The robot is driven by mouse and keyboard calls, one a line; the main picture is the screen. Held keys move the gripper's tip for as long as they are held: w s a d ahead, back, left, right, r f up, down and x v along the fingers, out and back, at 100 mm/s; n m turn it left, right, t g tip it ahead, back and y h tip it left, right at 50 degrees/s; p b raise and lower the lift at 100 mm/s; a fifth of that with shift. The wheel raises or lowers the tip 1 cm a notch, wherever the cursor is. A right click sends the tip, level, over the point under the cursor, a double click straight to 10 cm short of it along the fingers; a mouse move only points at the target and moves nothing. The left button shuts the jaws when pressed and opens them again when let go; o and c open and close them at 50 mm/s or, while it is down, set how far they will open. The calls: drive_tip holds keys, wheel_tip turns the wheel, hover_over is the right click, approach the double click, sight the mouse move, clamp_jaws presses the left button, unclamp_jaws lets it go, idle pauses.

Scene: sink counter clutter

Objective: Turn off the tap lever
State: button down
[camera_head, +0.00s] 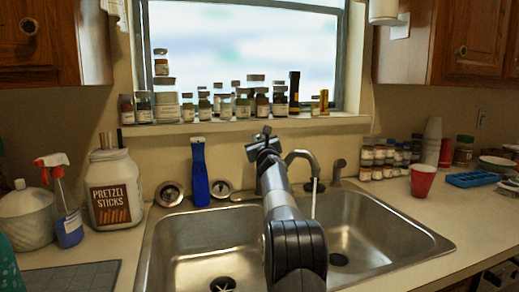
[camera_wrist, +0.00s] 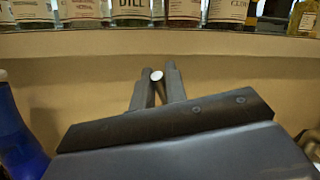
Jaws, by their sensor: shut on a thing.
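The tap (camera_head: 302,158) has a dark curved spout over the double steel sink, and a thin pale stream of water (camera_head: 314,197) falls from it into the right basin. My arm reaches up over the middle of the sink, and my gripper (camera_head: 264,135) is just left of the spout, near the back wall. In the wrist view, my gripper's two dark fingers (camera_wrist: 157,80) are closed around the pale round end of the tap lever (camera_wrist: 156,75). The rest of the lever is hidden behind my gripper and arm.
The sink (camera_head: 180,245) has two basins. A blue bottle (camera_head: 200,175) stands behind the left basin, with the pretzel jar (camera_head: 115,190) further left. Several small bottles line the sill (camera_head: 225,127) above. A red cup (camera_head: 422,180) stands on the right counter.

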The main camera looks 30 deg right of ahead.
drive_tip(key=a+f+n+t+b, duration=0.1)
drive_tip(key=b, duration=0.5)
drive_tip(key=shift+s+t+b, duration=0.3)
drive_tip(key=shift+s+b, duration=0.05)
drive_tip(key=shift+n, duration=0.3)
drive_tip(key=c, duration=1.5)
unclamp_jaws()
drive_tip(key=shift+a, duration=0.1)
drive_tip(key=shift+o, duration=0.2)
drive_tip(key=shift+s, duration=0.1)
